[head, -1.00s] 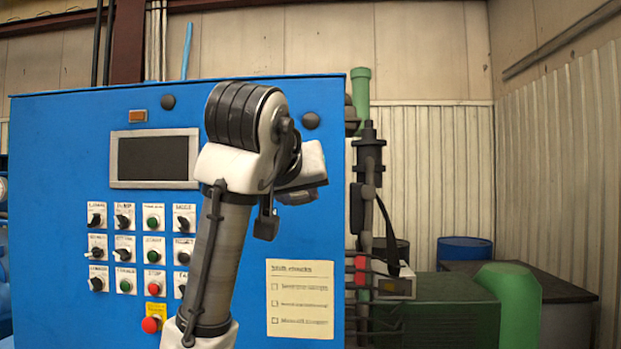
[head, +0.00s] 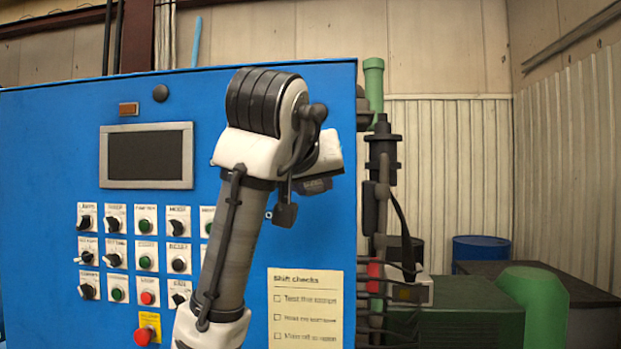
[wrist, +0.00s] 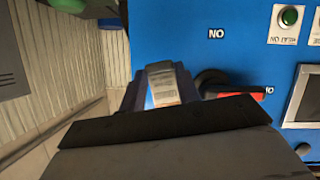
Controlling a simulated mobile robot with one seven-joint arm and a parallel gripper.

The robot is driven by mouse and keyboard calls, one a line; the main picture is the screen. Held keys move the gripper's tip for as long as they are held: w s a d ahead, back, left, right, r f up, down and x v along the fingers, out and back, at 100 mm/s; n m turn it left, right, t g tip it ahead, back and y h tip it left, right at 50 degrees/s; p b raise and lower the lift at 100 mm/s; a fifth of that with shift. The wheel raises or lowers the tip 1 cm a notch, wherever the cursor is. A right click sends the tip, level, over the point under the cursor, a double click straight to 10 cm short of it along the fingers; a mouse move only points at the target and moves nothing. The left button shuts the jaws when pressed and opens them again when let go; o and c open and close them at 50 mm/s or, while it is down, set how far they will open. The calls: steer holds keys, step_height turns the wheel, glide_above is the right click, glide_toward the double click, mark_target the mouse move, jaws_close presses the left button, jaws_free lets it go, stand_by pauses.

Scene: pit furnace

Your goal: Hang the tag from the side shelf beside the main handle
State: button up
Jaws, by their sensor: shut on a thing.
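The tag (wrist: 165,84), a small pale card with faint print and an orange edge, shows in the wrist view. My gripper (wrist: 160,92) is shut on it, with dark fingers on both sides. The main handle (wrist: 232,88), black with a red bar, is on the blue panel just right of the tag, with a visible gap between them. In the head view my arm covers part of the panel; the tag and handle cannot be made out there. I cannot clearly tell the side shelf from the dark fittings (head: 375,290) at the cabinet's right side.
The blue cabinet (head: 50,150) carries a screen (head: 146,155), several knobs and buttons, and a paper checklist (head: 305,308). Dark pipes (head: 383,160) and a pale box with a black strap (head: 408,290) stand at its right. Green machinery (head: 535,305) lies beyond.

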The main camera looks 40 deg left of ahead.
steer(key=shift+w+a+f+p, duration=0.1)
steer(key=shift+w+a+p, duration=0.1)
steer(key=shift+w+a, duration=0.3)
steer(key=shift+w+a+p, duration=0.25)
steer(key=shift+w, duration=0.4)
steer(key=shift+w+a+f+p, duration=0.1)
steer(key=shift+w+a+p, duration=0.1)
steer(key=shift+w+a, duration=0.3)
steer(key=shift+x, duration=1.05)
steer(key=shift+w+r, duration=0.1)
steer(key=o, duration=1)
steer(key=shift+o, duration=0.2)
steer(key=shift+d, duration=0.1)
steer(key=b, duration=0.5)
glide_toward(315, 183)
steer(key=shift+s+a+r, duration=0.2)
steer(key=shift+r, duration=0.2)
